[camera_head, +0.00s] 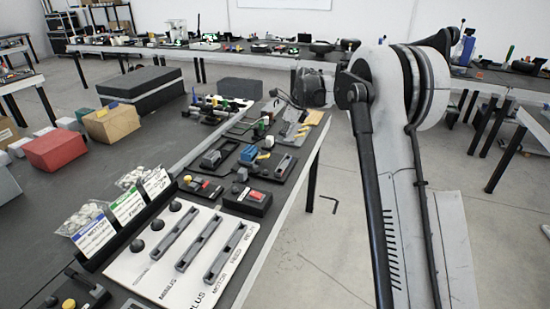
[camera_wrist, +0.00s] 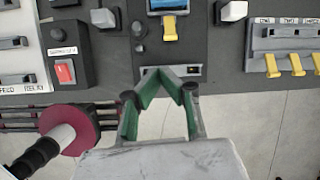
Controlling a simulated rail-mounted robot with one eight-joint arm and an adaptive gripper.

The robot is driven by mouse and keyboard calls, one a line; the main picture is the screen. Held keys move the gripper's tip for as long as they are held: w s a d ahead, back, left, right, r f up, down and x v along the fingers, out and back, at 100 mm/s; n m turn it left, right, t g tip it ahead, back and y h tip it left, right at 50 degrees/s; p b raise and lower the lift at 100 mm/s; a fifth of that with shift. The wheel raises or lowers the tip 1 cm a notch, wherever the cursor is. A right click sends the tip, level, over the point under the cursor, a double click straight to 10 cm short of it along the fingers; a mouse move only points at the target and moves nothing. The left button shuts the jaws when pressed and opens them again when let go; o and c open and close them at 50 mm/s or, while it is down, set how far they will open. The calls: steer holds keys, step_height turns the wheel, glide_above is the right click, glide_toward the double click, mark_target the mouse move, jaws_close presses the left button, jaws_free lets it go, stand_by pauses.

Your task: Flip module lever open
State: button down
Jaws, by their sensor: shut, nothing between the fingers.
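A blue module (camera_wrist: 165,5) with a yellow lever (camera_wrist: 169,26) is at the top middle of the wrist view, partly cut off by the frame. The lever points down toward my gripper. My gripper (camera_wrist: 162,74) has green fingers; their tips are together with nothing between them. The fingers appear below the lever in the picture, apart from it, over a small plate at the panel's edge. In the head view the blue module (camera_head: 249,154) sits among other modules on the table, with yellow parts beside it. My gripper cannot be made out clearly there.
A box with several yellow levers (camera_wrist: 297,58) is at right in the wrist view. A red switch box (camera_wrist: 66,70) and a round red-and-white part (camera_wrist: 68,128) are at left. A white slider panel (camera_head: 182,255) is at the table's near end.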

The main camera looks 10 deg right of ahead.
mark_target(263, 157)
steer(key=shift+m, duration=0.6)
steer(key=w+f, duration=0.1)
steer(key=w+d+f, duration=0.1)
steer(key=f, duration=0.1)
steer(key=shift+w+f, duration=0.15)
steer(key=shift+a, duration=0.1)
steer(key=x, duration=1)
steer(key=shift+a+b, duration=0.1)
steer(key=shift+b, duration=0.3)
